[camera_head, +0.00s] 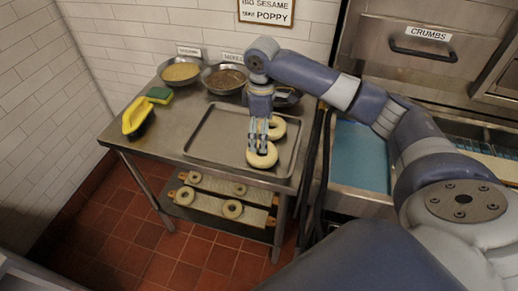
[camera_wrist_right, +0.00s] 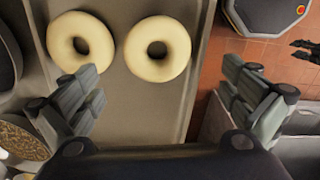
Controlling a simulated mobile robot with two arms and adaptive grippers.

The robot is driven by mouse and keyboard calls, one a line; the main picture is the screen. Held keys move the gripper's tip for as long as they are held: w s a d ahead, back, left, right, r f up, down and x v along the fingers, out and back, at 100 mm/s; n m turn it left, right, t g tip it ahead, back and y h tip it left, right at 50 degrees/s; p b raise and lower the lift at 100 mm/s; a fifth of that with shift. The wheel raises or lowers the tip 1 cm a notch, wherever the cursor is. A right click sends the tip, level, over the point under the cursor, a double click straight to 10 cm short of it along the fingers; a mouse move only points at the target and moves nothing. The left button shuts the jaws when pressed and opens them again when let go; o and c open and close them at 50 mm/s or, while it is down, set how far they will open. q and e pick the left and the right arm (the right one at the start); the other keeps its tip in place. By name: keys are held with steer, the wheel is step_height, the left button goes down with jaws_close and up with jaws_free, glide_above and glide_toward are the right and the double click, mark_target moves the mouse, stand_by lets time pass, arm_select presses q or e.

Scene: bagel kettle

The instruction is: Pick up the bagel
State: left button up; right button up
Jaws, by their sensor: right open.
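Two pale, raw-looking bagels lie on a grey metal tray (camera_head: 212,137) on the steel table. The near bagel (camera_head: 262,160) is partly hidden by my right gripper (camera_head: 259,138), which points down over it. The far bagel (camera_head: 280,128) lies just behind and to the right. In the wrist view, the near bagel (camera_wrist_right: 157,72) lies between the open fingers of my right gripper (camera_wrist_right: 160,78), beyond the fingertips. The far bagel (camera_wrist_right: 58,42) is beyond the left finger. The right gripper is empty. My left gripper is not in view.
Several bowls, including one of yellow topping (camera_head: 181,71) and one of brown topping (camera_head: 226,79), stand behind the tray. Lower shelf boards (camera_head: 210,184) hold more bagels. A blue-water basin (camera_head: 360,155) is at the right.

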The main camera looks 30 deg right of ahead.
step_height(320, 180, down, 3)
steer(key=shift+s+r, duration=0.1)
steer(key=shift+r, duration=0.05)
steer(key=f+p, duration=0.1)
steer(key=f, duration=0.3)
steer(key=shift+d+f+p, duration=0.2)
steer(key=shift+p, duration=0.2)
steer(key=shift+f, duration=0.3)
steer(key=shift+w+f, duration=0.15)
steer(key=shift+w, duration=0.1)
steer(key=c, duration=0.5)
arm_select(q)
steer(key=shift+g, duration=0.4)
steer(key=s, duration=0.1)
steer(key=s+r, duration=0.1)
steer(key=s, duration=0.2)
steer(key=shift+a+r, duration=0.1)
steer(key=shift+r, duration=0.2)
arm_select(e)
steer(key=shift+s, duration=0.1)
steer(key=c, duration=0.5)
